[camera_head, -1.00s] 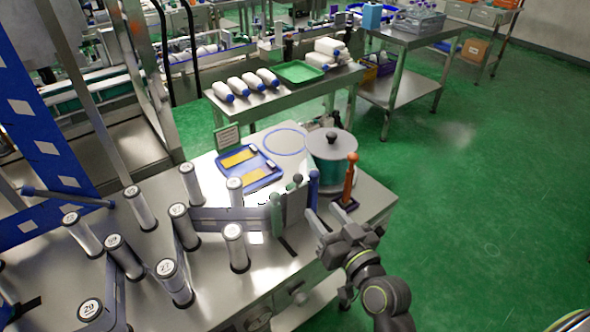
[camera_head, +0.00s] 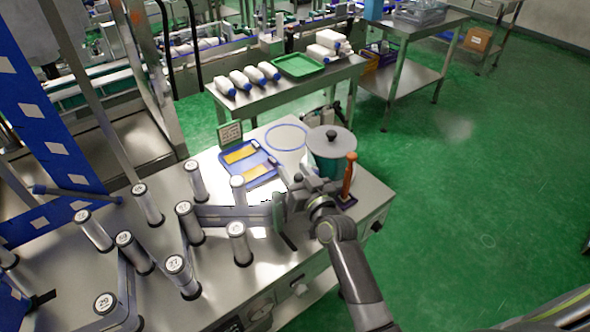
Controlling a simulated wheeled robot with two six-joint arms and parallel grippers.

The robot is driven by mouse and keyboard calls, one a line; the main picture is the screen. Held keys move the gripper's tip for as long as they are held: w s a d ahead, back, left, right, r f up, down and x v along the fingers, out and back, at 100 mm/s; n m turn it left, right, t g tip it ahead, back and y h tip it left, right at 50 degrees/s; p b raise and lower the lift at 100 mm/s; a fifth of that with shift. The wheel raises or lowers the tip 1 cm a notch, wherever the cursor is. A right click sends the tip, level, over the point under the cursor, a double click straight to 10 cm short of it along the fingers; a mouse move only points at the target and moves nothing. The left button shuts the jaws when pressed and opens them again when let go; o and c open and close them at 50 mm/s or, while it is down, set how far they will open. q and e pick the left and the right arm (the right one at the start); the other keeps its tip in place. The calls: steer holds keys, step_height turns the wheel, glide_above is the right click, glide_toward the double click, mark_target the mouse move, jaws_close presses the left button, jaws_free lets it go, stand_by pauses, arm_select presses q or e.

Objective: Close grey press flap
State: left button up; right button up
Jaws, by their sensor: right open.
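The press on the metal table has a long grey bar (camera_head: 235,216) and a green upright handle (camera_head: 277,212) at its right end. The grey upright flap behind this handle is mostly hidden by my right gripper (camera_head: 289,176). My right gripper is open, above the right end of the press, with its fingers pointing to the back left. I cannot tell whether it touches the flap. My left gripper is not in view.
Several numbered rollers (camera_head: 237,243) stand on the left of the table. A blue tray (camera_head: 262,177) with yellow pieces lies behind the press. A lidded pot (camera_head: 331,148) and an orange-handled tool (camera_head: 349,177) stand close to my right arm.

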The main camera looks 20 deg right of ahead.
steer(key=shift+w, duration=0.1)
jaws_close()
stand_by(0.3)
steer(key=shift+w+a+r+g+p, duration=0.2)
steer(key=shift+w+g+p, duration=0.15)
steer(key=shift+p, duration=0.75)
steer(key=shift+w+f+p, duration=0.3)
steer(key=shift+p, duration=0.15)
